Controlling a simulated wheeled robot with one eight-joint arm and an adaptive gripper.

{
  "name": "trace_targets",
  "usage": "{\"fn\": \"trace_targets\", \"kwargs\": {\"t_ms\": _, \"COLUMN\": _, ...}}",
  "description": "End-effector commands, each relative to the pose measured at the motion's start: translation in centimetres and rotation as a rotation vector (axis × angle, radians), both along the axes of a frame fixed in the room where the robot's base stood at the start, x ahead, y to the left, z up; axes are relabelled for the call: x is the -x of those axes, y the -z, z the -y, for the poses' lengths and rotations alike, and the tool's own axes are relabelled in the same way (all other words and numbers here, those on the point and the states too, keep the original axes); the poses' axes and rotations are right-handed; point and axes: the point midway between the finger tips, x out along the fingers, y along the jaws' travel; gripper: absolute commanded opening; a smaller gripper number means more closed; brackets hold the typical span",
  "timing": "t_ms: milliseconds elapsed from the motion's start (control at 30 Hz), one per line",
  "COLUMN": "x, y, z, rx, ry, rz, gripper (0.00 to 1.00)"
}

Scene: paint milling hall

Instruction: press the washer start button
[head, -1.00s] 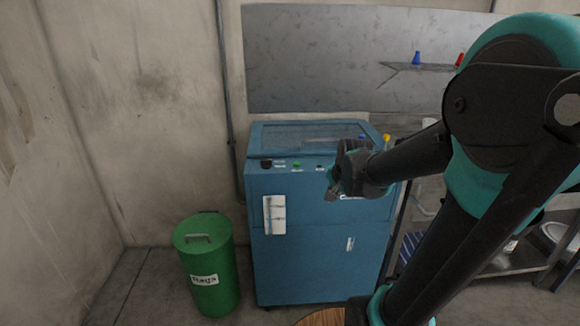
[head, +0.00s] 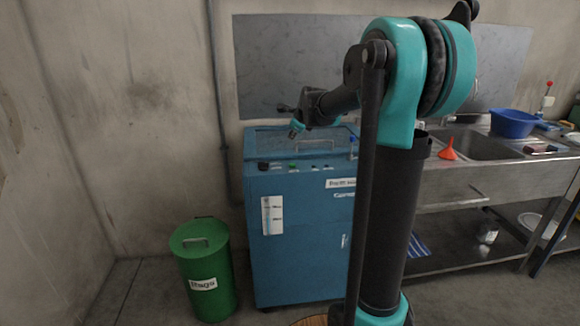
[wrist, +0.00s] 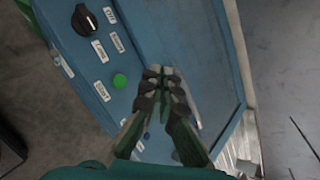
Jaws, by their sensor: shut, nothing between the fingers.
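The washer is a blue cabinet (head: 300,235) against the wall in the head view. Its start button is a small green round button (wrist: 119,81) in the wrist view, with a white label reading START (wrist: 102,91) beside it. The button also shows small on the top front strip in the head view (head: 291,167). My gripper (wrist: 163,77) is shut and empty, pointing down at the washer. In the wrist view its tips appear to the right of the green button, apart from it. In the head view my gripper (head: 295,132) hangs above the washer's top.
A black dial (wrist: 84,20) with labels sits beside the button. The washer's lid has a handle (head: 315,145). A green lidded bin (head: 204,270) stands left of the washer. A steel sink bench (head: 470,190) with a blue basin (head: 512,123) and orange funnel (head: 448,150) is at right.

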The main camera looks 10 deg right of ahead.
Motion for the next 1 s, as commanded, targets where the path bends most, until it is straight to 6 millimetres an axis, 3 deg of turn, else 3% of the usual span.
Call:
{"fn": "trace_targets", "kwargs": {"t_ms": 467, "x": 0.0, "y": 1.0, "z": 0.0, "rx": 0.002, "ry": -0.001, "rz": 0.0, "gripper": 0.0}}
{"fn": "trace_targets", "kwargs": {"t_ms": 1000, "x": 0.0, "y": 7.6, "z": 0.0, "rx": 0.003, "ry": -0.002, "rz": 0.0, "gripper": 0.0}}
